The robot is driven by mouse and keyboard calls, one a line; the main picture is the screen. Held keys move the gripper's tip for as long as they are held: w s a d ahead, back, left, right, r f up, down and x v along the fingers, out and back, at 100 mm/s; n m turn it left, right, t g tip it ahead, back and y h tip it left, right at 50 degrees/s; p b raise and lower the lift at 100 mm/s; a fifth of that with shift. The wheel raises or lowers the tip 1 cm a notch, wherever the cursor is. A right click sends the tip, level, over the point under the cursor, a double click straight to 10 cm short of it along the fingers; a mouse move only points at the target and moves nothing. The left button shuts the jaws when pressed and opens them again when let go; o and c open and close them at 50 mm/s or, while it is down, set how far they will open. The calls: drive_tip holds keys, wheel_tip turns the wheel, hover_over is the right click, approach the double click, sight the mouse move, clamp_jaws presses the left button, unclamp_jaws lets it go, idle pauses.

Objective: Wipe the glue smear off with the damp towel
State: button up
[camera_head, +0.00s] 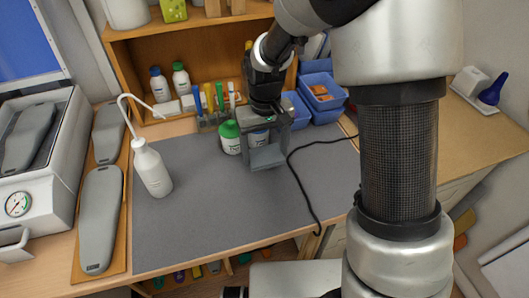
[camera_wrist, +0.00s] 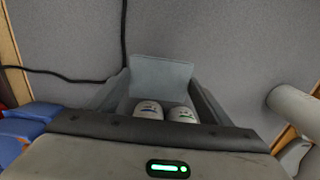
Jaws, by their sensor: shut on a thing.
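My gripper (camera_head: 267,142) is over the back part of the grey work mat (camera_head: 225,222), shut on a folded blue-grey cloth that looks like the damp towel (camera_head: 268,156). In the wrist view the towel (camera_wrist: 160,77) shows as a flat panel between the two fingers (camera_wrist: 160,98). I cannot tell whether it touches the mat. I see no glue smear on the bare mat; the towel and gripper hide part of it.
A white spout bottle (camera_head: 152,168) stands at the mat's left. A green-capped bottle (camera_head: 230,138) stands close beside my gripper. A black cable (camera_head: 304,190) crosses the mat's right side. Blue bins (camera_head: 320,95) and a pen holder (camera_head: 208,122) stand behind. The mat's front is clear.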

drive_tip(key=shift+r+p, duration=1)
drive_tip(key=shift+r, duration=0.7)
